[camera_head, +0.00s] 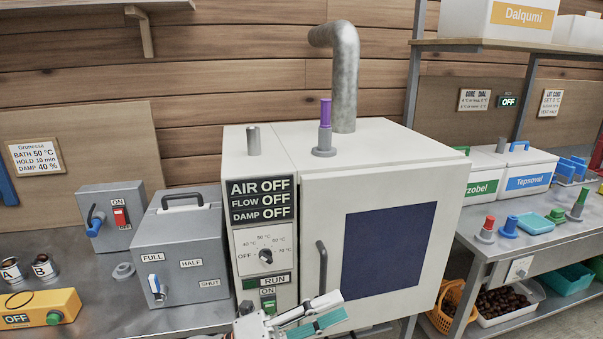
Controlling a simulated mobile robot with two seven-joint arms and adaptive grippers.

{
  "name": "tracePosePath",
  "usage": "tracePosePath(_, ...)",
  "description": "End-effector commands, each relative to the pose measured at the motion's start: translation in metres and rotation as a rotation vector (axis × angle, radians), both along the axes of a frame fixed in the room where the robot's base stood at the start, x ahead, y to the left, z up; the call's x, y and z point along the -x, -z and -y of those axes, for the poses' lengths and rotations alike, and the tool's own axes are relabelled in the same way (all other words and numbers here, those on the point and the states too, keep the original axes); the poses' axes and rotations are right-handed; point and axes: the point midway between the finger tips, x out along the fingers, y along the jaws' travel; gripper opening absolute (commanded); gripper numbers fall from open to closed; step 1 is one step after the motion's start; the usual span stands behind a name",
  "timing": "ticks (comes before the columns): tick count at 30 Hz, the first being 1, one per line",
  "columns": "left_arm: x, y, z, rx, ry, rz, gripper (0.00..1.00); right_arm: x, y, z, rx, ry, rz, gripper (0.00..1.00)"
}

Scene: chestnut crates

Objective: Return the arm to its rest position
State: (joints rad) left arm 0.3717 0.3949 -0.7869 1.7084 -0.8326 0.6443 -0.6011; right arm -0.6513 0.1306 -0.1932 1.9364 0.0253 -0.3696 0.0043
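My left gripper (342,306) is at the bottom centre, in front of the cabinet's lower front and just right of its RUN/ON switches. Its two pale fingers with teal pads point right and stand apart, with nothing seen between them. Most of the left arm is below the frame edge. My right gripper is not in view. The cabinet (400,178) has a shut door with a dark window and a vertical handle (322,268). Its panel (261,199) reads AIR OFF, FLOW OFF, DAMP OFF, and the dial (265,255) is below.
A grey lidded box (185,250) with a FULL/HALF/SHUT lever and a grey switch box (112,215) stand left. A yellow box (42,308) reads OFF. The right bench (510,243) holds labelled crates and coloured plugs. An orange basket (441,315) and a chestnut crate (500,320) are below it.

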Motion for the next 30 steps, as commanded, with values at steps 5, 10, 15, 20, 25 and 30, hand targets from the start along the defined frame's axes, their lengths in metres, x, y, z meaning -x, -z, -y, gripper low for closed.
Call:
tracePosePath(5, -0.02, 0.04, -0.04, 0.193, -0.211, -0.383, 0.39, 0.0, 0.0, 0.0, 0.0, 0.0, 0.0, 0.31)
tracePosePath(10, -0.025, 0.107, -0.095, 0.354, -0.417, -0.756, 0.39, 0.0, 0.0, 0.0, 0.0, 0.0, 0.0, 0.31)
tracePosePath(15, 0.003, 0.196, -0.157, 0.5, -0.633, -1.126, 0.39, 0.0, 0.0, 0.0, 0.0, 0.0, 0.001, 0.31)
tracePosePath(20, 0.055, 0.274, -0.21, 0.613, -0.823, -1.427, 0.39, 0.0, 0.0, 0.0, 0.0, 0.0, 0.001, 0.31)
tracePosePath(25, 0.113, 0.328, -0.246, 0.692, -0.969, -1.644, 0.39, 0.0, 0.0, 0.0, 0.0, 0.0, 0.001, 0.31)
tracePosePath(30, 0.143, 0.35, -0.262, 0.728, -1.037, -1.738, 0.39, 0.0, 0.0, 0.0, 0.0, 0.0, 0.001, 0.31)
